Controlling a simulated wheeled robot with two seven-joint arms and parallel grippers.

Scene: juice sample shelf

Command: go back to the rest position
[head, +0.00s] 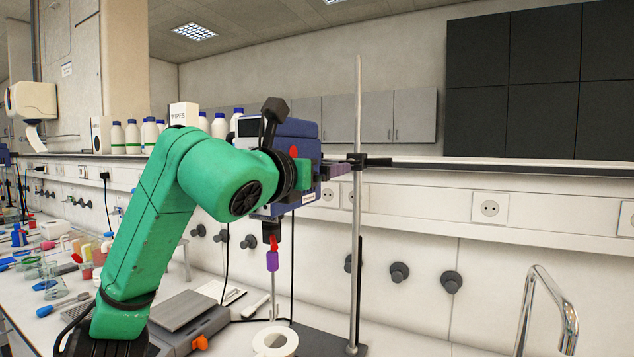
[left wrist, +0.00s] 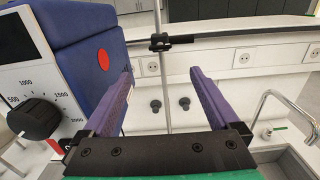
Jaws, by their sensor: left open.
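My left arm is green and reaches up and right across the head view. Its gripper (head: 338,170) is raised in front of a blue overhead stirrer (head: 302,130), partly covering it. In the left wrist view, the two purple fingers of the left gripper (left wrist: 162,76) stand wide apart with nothing held between them. The stirrer (left wrist: 85,50), with its black knob and dial, is close on the left of the fingers there. I cannot tell whether the gripper touches it. My right gripper is in neither view.
A metal stand rod (head: 357,210) rises just right of the gripper, with a black clamp (head: 372,162). Glassware and tools crowd the bench at left. A tap (head: 545,305) stands at right.

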